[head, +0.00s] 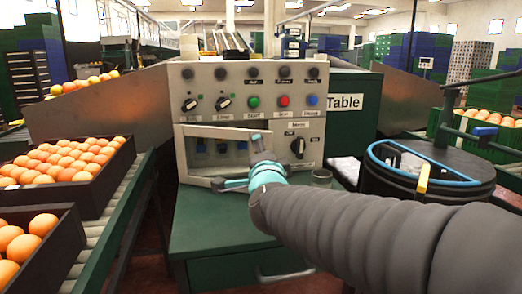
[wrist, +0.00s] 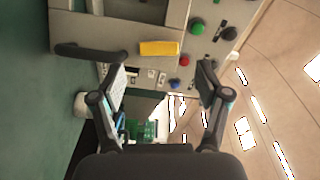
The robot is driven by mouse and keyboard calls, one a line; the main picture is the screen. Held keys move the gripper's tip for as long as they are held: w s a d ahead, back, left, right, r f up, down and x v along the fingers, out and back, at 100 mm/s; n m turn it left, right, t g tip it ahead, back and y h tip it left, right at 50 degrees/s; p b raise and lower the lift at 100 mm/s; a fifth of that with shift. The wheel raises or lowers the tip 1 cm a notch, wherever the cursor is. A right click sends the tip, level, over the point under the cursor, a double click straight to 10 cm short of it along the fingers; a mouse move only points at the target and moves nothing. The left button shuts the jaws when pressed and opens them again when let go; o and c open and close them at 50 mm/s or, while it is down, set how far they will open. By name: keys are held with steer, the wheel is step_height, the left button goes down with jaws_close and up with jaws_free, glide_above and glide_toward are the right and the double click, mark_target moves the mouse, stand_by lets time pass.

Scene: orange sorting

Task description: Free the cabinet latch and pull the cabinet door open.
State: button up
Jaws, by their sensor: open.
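The grey control cabinet (head: 245,75) stands on a green bench. A pale framed door (head: 188,160) with a window sits low on its front, with blue parts visible behind. I cannot tell whether the door stands ajar. My gripper (head: 258,145) is at the door's right side and hides that edge. In the wrist view, my gripper (wrist: 163,85) is open, its fingers apart and nothing between them. Beyond the fingers are a yellow bar (wrist: 160,48), possibly the latch, and a black handle (wrist: 90,50) on the door's pale face. I see no finger touching either.
Green, red and blue buttons (head: 283,101) and knobs are above the door; a black rotary knob (head: 297,147) is to its right. Orange crates (head: 70,165) stand on the left conveyor. A black drum (head: 425,180) stands at right. The bench top (head: 215,225) is clear in front.

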steer(key=shift+s+d, duration=0.15)
steer(key=shift+s, duration=0.55)
steer(key=shift+s+d, duration=0.1)
steer(key=shift+s, duration=0.6)
